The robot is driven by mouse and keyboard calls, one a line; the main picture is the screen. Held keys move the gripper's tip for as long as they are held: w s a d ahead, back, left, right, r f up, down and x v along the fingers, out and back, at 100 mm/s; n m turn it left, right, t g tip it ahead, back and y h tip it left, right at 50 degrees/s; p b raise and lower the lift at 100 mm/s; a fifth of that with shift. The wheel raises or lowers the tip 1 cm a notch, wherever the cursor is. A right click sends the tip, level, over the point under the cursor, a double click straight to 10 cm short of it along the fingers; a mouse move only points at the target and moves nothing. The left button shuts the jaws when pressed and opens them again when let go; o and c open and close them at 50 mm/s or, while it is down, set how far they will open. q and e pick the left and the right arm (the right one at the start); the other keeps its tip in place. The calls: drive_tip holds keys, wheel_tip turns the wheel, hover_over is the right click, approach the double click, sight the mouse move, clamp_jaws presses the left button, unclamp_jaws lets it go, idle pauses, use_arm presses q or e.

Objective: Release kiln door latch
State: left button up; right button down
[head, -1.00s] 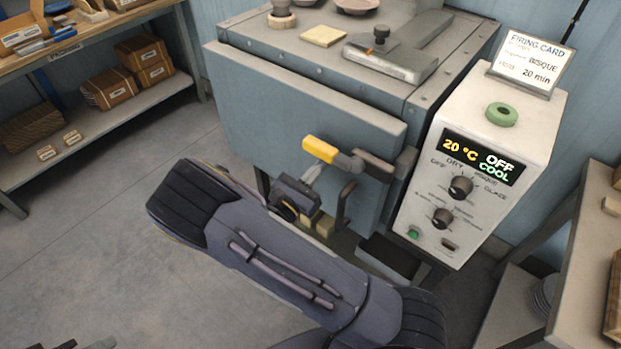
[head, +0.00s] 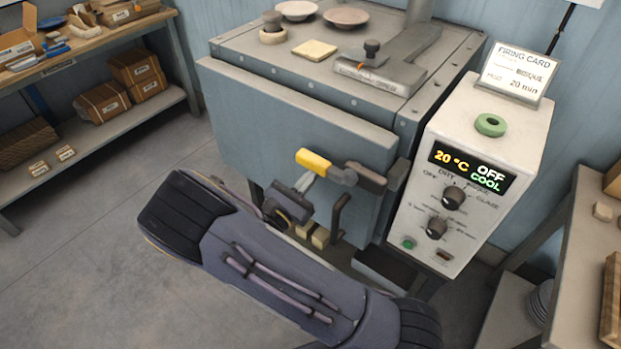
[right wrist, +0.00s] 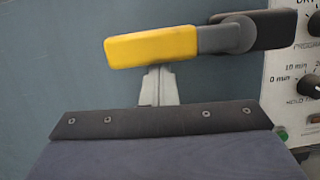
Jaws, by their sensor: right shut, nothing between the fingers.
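The kiln door latch has a yellow grip (head: 314,161) on a grey lever at the right side of the blue-grey kiln door (head: 290,125). The door looks shut. My right gripper (head: 306,181) is just below the yellow grip, its fingers shut and empty. In the right wrist view the fingers (right wrist: 159,86) point up toward the underside of the yellow grip (right wrist: 150,47), very near it; I cannot tell whether they touch. The grip lies roughly level, its grey end (right wrist: 226,38) running right to a dark pivot block. My left gripper is out of view.
A white control box (head: 470,190) stands right of the door; its display reads 20 °C, OFF, COOL. A black hook-shaped bracket (head: 338,215) hangs below the latch. A shelf with boxes (head: 140,75) is at left, a bench (head: 590,230) at right. Floor left is clear.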

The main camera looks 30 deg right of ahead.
sight(310, 162)
drive_tip(key=shift+r, duration=0.2)
drive_tip(key=shift+w+a+r+m+g, duration=0.15)
drive_tip(key=shift+r+m+g, duration=0.3)
drive_tip(key=shift+m, duration=0.5)
drive_tip(key=shift+w+d+r+m+g, duration=0.15)
drive_tip(key=shift+r+m+g, duration=0.1)
drive_tip(key=shift+r+m, duration=0.55)
drive_tip(key=r+m, duration=0.1)
drive_tip(key=m, duration=0.1)
drive_tip(key=m+g, duration=0.1)
drive_tip(key=shift+a+r+m+h+b, duration=0.1)
drive_tip(key=shift+r+m+h+b, duration=0.2)
drive_tip(key=shift+r+m, duration=0.1)
drive_tip(key=r+m, duration=0.1)
drive_tip(key=r+m+g, duration=0.1)
drive_tip(key=m, duration=0.1)
drive_tip(key=shift+s, duration=0.35)
drive_tip(key=shift+s+d+r+m+g+y, duration=0.2)
drive_tip(key=shift+r+m, duration=0.15)
drive_tip(key=shift+m, duration=0.25)
drive_tip(key=shift+s+d+r+m+g+y, duration=0.15)
drive_tip(key=shift+s+r+m, duration=0.2)
drive_tip(key=shift+m, duration=0.3)
drive_tip(key=shift+s+d+r+m+g+y, duration=0.15)
drive_tip(key=shift+r+m, duration=0.25)
drive_tip(key=shift+m, duration=0.2)
drive_tip(key=shift+a, duration=0.1)
drive_tip(key=shift+b, duration=0.3)
